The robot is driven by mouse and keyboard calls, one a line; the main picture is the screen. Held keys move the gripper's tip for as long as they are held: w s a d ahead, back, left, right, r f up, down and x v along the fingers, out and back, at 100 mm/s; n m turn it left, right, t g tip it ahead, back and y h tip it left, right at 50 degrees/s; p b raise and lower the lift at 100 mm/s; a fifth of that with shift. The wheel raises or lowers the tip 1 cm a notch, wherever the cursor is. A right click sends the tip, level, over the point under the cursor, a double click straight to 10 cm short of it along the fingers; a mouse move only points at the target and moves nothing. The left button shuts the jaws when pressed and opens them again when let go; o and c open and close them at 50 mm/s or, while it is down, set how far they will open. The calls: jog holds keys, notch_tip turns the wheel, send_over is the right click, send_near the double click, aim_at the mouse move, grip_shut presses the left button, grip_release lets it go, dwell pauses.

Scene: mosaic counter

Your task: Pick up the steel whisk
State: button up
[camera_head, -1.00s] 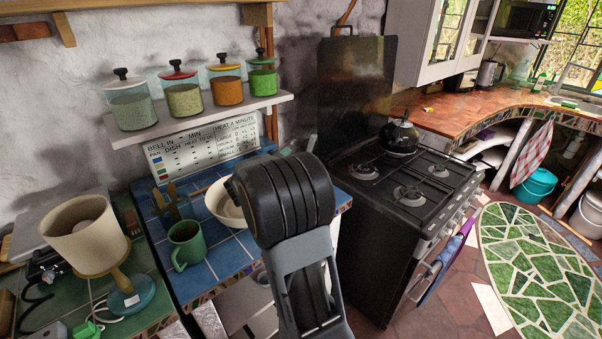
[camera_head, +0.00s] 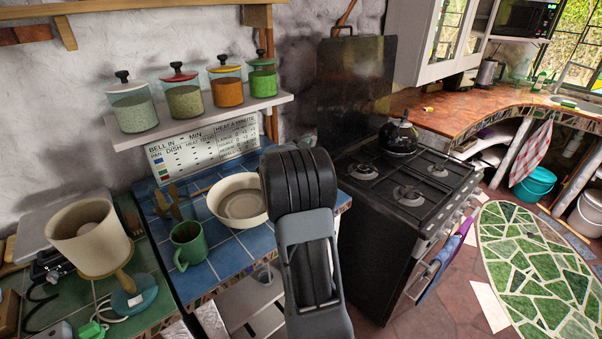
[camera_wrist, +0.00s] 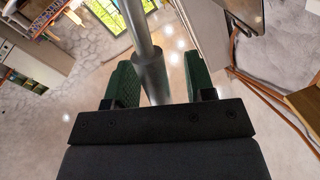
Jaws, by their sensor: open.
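I cannot make out the steel whisk for certain in either view. My gripper (camera_wrist: 160,76) shows in the wrist view with its two green fingers apart. A grey metal pole (camera_wrist: 139,30) with a thicker lower end runs down the picture between the fingers; I cannot tell what it is or how far off it stands. In the head view my dark wrist and grey arm link rise at the middle, in front of the blue-tiled counter's right end, and the fingers are hidden there.
The blue-tiled counter (camera_head: 228,248) holds a green mug (camera_head: 188,246), a cream bowl (camera_head: 240,204) and a brown wooden stand (camera_head: 170,205). A lamp (camera_head: 92,238) stands at left. A jar shelf (camera_head: 200,121) hangs above. A black stove (camera_head: 385,215) with a kettle (camera_head: 398,138) stands right.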

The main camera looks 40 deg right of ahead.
grip_shut()
dwell(0.4)
jog(key=shift+r, duration=0.1)
